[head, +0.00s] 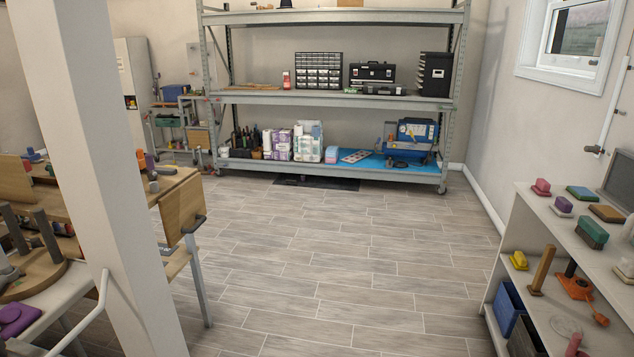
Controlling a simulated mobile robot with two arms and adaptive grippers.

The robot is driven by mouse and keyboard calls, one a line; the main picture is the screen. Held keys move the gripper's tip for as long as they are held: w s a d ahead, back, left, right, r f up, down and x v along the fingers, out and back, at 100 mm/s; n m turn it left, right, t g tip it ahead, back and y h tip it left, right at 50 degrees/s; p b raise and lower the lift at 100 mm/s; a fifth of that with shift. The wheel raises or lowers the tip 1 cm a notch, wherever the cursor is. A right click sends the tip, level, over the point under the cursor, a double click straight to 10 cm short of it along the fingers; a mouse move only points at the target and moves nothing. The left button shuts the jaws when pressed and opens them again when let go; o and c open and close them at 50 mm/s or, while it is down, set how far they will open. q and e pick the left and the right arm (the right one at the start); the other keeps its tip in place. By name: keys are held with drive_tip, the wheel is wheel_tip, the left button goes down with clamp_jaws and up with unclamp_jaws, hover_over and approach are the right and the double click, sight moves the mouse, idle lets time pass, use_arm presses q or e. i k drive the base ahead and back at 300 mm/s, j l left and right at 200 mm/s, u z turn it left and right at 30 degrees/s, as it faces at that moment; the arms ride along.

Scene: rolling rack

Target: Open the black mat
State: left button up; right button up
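A flat black mat (335,184) lies on the floor at the foot of the metal rolling rack (330,101), across the room. Its rear part is hidden under the rack's lowest shelf. It is too far away to tell whether any part of it is folded. Neither of my grippers shows in the head view.
Wide tiled floor (330,265) lies clear before the rack. A white post (95,150) and a cluttered workbench (180,193) stand at left. A white shelf unit (515,225) with colored blocks and tools stands at right. A tool cart (170,120) stands back left.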

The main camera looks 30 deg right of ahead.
sight(332, 182)
drive_tip(key=i+l+z, duration=0.2)
drive_tip(key=i+z, duration=0.15)
drive_tip(key=i, duration=0.3)
drive_tip(key=i+z, duration=0.3)
drive_tip(key=i, duration=6.25)
